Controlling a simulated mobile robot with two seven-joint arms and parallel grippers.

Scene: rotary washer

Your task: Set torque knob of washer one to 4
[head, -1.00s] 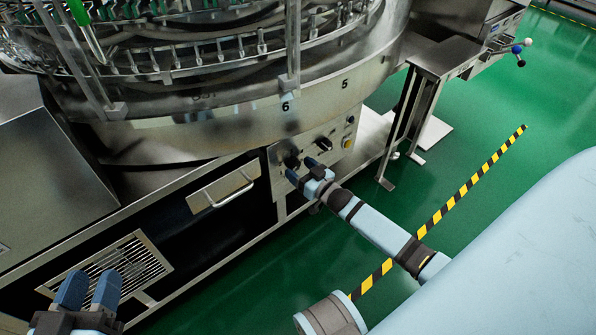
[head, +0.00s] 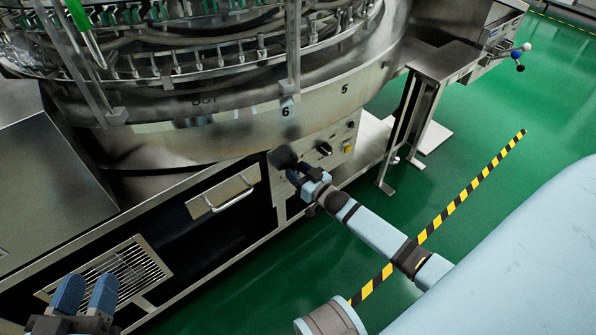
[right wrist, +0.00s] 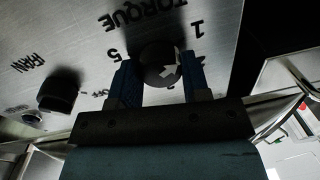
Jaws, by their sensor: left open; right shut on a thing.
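The torque knob (right wrist: 157,55) is a dark round knob on the grey control panel (right wrist: 210,20), under upside-down lettering "TORQUE". My right gripper (right wrist: 160,82) has one finger on each side of it and is shut on it. A pale mark shows on the knob's face, but I cannot tell which number it points to. Numbers 1 and 5 show around it; others are partly hidden by the fingers. In the head view my right gripper (head: 300,175) reaches the panel and covers much of the knob. My left gripper (head: 86,294) is open and empty at the lower left.
A second dark knob (right wrist: 58,90) beside "TRAN" lettering sits left of the torque knob in the right wrist view. A drawer handle (head: 232,197) is left of my right gripper.

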